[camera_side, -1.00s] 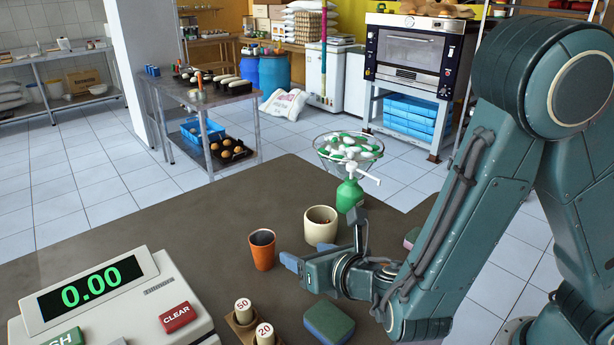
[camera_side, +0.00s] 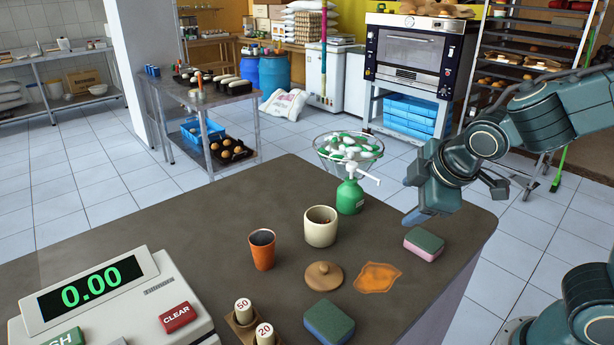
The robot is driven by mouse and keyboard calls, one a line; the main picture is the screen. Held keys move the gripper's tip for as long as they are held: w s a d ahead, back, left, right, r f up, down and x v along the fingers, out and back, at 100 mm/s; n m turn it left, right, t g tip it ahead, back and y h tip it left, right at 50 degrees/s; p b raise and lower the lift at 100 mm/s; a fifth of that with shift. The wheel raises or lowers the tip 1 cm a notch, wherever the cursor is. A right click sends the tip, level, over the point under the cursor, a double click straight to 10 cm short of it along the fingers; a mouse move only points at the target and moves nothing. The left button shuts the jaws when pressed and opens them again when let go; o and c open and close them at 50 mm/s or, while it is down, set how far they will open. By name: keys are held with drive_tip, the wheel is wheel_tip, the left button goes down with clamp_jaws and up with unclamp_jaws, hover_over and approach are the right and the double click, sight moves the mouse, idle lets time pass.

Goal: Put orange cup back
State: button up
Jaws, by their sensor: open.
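The orange cup (camera_side: 262,252) stands upright on the dark counter (camera_side: 190,232), left of a cream pot (camera_side: 320,232). Its inside looks dark. My gripper (camera_side: 412,212) is open and empty, raised over the right part of the counter, well to the right of the cup and apart from it.
A round wooden lid (camera_side: 323,276) and an orange spill (camera_side: 377,278) lie right of the cup. The counter's left middle is clear.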

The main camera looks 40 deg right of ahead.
drive_tip(key=s+r+m+y, duration=0.2)
drive_tip(key=s+r+m, duration=0.4)
drive_tip(key=s, duration=0.6)
drive_tip(key=shift+d+m+g, duration=0.4)
drive_tip(key=shift+m, duration=0.9)
